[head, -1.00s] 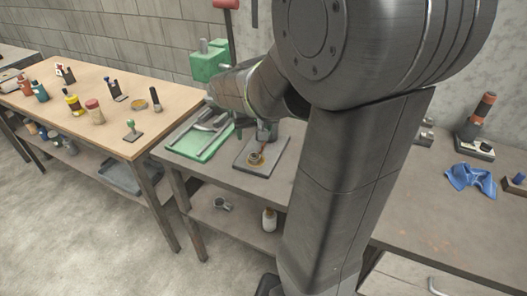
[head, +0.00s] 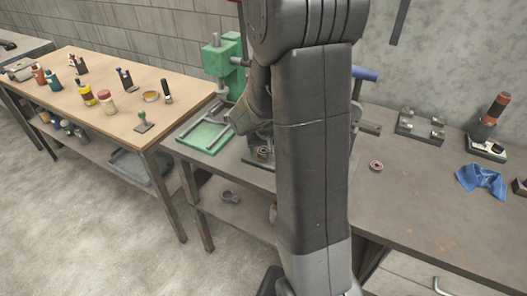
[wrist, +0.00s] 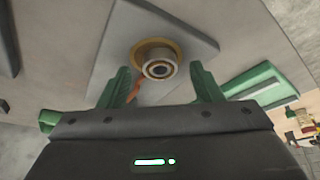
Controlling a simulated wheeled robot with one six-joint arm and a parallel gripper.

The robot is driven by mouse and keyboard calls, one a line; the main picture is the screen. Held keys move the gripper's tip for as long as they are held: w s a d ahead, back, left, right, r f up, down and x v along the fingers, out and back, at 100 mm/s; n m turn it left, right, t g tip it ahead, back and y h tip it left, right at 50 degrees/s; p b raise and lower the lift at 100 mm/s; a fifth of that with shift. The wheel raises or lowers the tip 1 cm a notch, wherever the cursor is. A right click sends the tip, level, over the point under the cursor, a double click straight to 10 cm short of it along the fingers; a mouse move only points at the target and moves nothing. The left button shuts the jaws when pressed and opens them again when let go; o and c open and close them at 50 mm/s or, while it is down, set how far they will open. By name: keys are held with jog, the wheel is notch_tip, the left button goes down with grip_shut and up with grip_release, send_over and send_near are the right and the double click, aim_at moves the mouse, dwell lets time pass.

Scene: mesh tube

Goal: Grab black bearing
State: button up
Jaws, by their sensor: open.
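A round bearing-like part (wrist: 159,69) with a dark centre and a pale metal rim sits on a brass-coloured ring on a grey plate (wrist: 196,42) in the wrist view. In the head view the same part (head: 263,152) shows just left of my arm, partly hidden. My gripper (wrist: 163,82) has green fingers, spread apart and empty. The part shows between and beyond the fingertips, with no visible contact. A second small ring (head: 376,166), dark with a reddish centre, lies on the bench right of my arm. In the head view my arm hides most of my gripper.
A green press (head: 222,70) and a green tray (head: 207,136) stand left of the part. A blue cloth (head: 482,180), an orange-and-black tool (head: 490,125) and a metal fixture (head: 421,127) are on the right bench. A wooden table (head: 120,120) with bottles stands left.

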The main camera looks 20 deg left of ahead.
jog(key=shift+w+a+f, duration=0.1)
jog(key=shift+w+f, duration=0.05)
jog(key=shift+f, duration=0.25)
jog(key=c, duration=1.2)
jog(key=shift+o, duration=0.2)
jog(key=shift+r, duration=0.15)
